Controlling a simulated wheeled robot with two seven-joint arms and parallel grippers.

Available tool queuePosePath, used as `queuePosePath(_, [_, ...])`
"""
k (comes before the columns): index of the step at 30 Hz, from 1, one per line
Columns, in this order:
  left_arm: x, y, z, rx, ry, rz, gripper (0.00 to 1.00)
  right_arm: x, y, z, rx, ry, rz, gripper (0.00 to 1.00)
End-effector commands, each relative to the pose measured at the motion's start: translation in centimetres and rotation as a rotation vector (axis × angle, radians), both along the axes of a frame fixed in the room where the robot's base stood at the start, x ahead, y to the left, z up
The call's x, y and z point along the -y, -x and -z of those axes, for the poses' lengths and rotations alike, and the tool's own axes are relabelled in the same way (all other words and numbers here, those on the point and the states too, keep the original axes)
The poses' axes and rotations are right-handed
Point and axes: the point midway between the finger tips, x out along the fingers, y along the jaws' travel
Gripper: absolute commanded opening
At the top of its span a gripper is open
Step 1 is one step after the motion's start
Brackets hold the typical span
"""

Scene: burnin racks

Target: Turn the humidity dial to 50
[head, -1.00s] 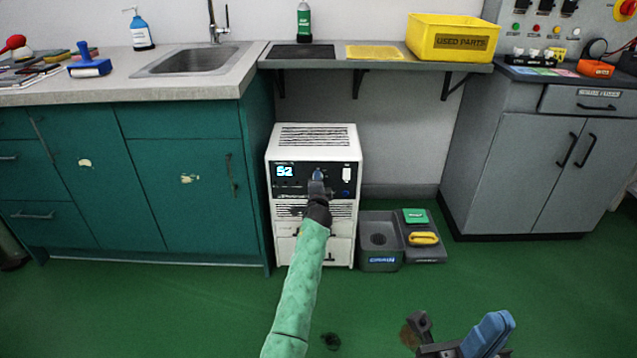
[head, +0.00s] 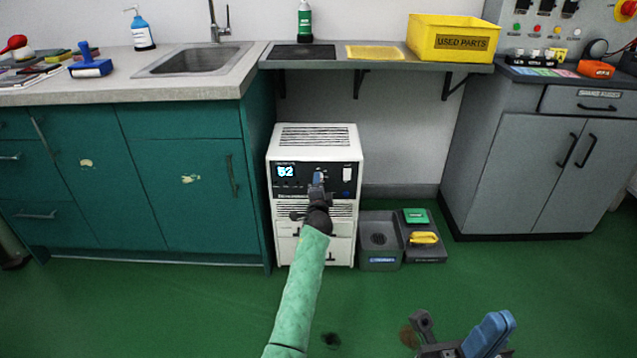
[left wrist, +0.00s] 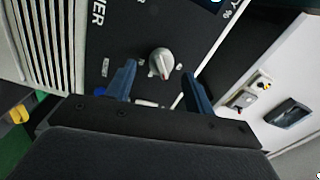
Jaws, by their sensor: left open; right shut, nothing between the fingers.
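The white dehumidifier (head: 314,140) stands on the floor beside the teal cabinet, and its lit display (head: 286,171) reads 52. My left gripper (head: 318,178) is at its black front panel and covers the dial in the head view. In the left wrist view, the light grey humidity dial (left wrist: 161,60) with a red mark shows between the two blue fingers, which are open on either side with gaps. Whether the fingertips reach the dial's depth is hard to tell. My right gripper (head: 490,335) is shut and empty at the lower right, away from the machine.
A grey drain bin (head: 380,262) and a low tray with a yellow item (head: 424,238) stand right of the machine. A shelf (head: 385,66) with a yellow bin (head: 455,38) runs above.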

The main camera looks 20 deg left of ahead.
Motion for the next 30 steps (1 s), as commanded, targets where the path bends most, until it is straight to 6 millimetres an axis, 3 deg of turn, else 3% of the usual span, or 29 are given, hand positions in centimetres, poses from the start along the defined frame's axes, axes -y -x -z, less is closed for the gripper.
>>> queuePosePath(6, [0.8,3.1,-0.1,-0.001,0.0,-0.002,0.53,0.3,0.0,-0.4,-0.004,0.011,0.022,0.0])
queuePosePath(12, [1.2,4.8,0.0,0.0,0.0,-0.002,0.53,0.3,0.1,-0.2,-0.018,0.016,0.028,0.0])
queuePosePath(30, [1.4,5.1,0.0,0.002,0.012,-0.002,0.53,0.3,0.0,-0.3,-0.007,0.012,0.03,0.0])
